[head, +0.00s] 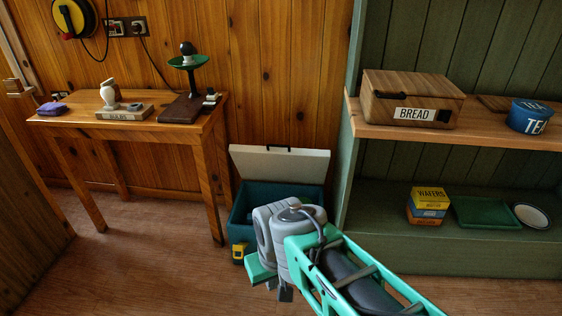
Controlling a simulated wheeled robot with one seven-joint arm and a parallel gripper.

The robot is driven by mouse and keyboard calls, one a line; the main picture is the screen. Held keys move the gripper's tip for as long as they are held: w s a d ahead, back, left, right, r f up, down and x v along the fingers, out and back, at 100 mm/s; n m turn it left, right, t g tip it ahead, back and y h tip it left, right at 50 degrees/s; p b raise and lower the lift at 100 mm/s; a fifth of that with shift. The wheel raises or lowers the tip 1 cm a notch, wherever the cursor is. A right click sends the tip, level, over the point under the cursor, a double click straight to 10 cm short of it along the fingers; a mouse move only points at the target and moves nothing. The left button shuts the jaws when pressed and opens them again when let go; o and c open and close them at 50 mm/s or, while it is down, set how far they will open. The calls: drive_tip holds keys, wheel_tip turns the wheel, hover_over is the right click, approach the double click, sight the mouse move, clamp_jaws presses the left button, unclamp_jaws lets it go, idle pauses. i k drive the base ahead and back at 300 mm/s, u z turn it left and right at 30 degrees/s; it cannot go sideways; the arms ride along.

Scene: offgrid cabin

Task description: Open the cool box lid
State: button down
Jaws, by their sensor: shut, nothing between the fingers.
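The cool box (238,211) is a teal box on the floor between the wooden table and the green shelf unit. Its cream lid (280,165) stands raised and tilted back at the rear of the box, with a dark handle along its top edge. My gripper (268,281) is shut and empty, in front of the box and low. It appears apart from the lid. My grey wrist and green arm hide the front right part of the box, and the fingertips are only partly visible.
A small yellow and black item (238,253) is at the box's front left. The wooden table (70,124) stands left, holding small things. The green shelf unit (400,236) on the right holds a bread box (410,98) and tins. Floor at the front left is clear.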

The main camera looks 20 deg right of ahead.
sight(272, 163)
drive_tip(key=u, duration=0.45)
drive_tip(key=k, duration=0.1)
drive_tip(key=z, duration=1.15)
drive_tip(key=i, duration=0.7)
drive_tip(key=u, duration=1.9)
